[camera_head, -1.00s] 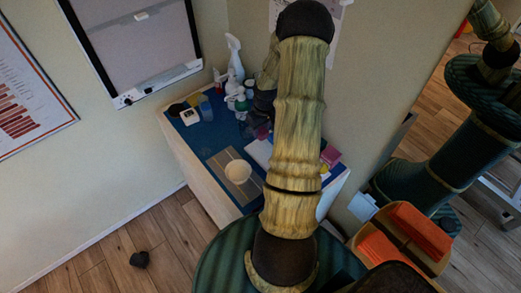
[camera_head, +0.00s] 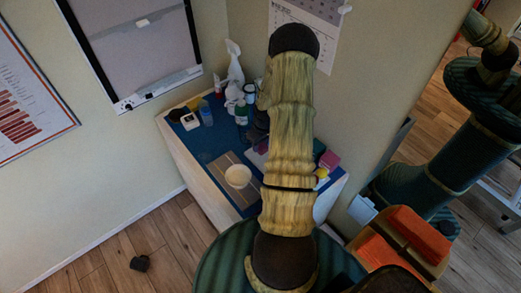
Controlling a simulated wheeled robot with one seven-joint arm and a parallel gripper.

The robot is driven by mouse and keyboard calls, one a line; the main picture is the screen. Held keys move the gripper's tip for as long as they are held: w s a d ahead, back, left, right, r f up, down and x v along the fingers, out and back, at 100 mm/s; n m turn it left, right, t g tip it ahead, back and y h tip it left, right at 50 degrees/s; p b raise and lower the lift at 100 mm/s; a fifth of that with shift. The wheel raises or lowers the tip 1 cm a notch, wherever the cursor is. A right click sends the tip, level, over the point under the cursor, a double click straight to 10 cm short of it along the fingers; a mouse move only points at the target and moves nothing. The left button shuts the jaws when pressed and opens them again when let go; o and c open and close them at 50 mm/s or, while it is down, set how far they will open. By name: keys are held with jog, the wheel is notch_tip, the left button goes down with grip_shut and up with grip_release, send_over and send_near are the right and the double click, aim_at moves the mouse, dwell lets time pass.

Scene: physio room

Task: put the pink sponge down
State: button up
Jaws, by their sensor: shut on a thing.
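My gripper (camera_head: 259,128) is a dark shape over the blue-topped cabinet (camera_head: 203,145), mostly hidden behind my arm. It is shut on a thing. A small purple-pink patch (camera_head: 262,147) shows just under it at the arm's left edge and fits the pink sponge; the rest is hidden. I cannot tell whether it touches the surface below. A separate pink block (camera_head: 330,160) lies on the cabinet right of my arm.
A cream bowl (camera_head: 238,174) stands on a grey-brown striped mat (camera_head: 224,190). Spray bottles (camera_head: 235,65) and small containers crowd the back. A yellow thing (camera_head: 322,173) lies near the pink block. A tray with orange blocks (camera_head: 420,233) is at the lower right.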

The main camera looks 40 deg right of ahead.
aim_at(261, 150)
jog(key=shift+f+p, duration=0.55)
jog(key=shift+f, duration=1.55)
jog(key=shift+f, duration=0.1)
jog(key=o, duration=1)
jog(key=r+b, duration=0.1)
jog(key=r, duration=0.3)
jog(key=s+r, duration=0.1)
jog(key=r, duration=0.3)
jog(key=r+b, duration=0.1)
jog(key=r, duration=0.3)
jog(key=shift+s+r+b, duration=0.1)
jog(key=shift+s+b, duration=0.15)
jog(key=shift+b, duration=0.1)
